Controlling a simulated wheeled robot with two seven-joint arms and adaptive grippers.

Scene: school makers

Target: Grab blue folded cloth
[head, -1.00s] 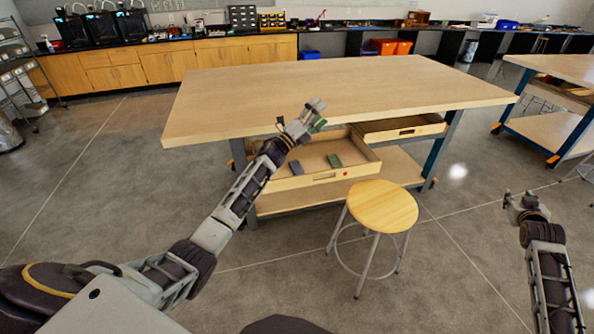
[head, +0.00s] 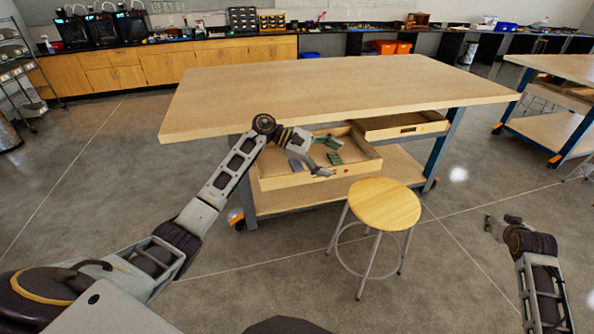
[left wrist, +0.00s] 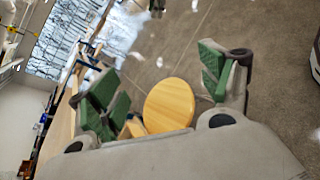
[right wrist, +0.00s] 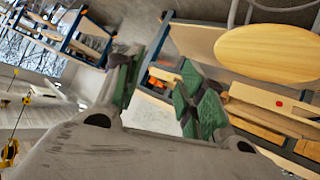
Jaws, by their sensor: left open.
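The blue folded cloth (head: 294,166) lies in the open drawer under the table, at its left side in the head view. My left gripper (head: 327,156) is over the drawer, just right of the cloth, and its hand partly covers the cloth. Its fingers are spread and empty. The left wrist view shows the green finger pads apart, with a stool seat beyond them and no cloth visible. My right gripper (head: 503,224) is open and empty, out over the floor at the right, far from the drawer.
The large table top (head: 330,90) overhangs the drawer. A round stool (head: 385,204) stands in front. A second drawer (head: 405,128) is behind right.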

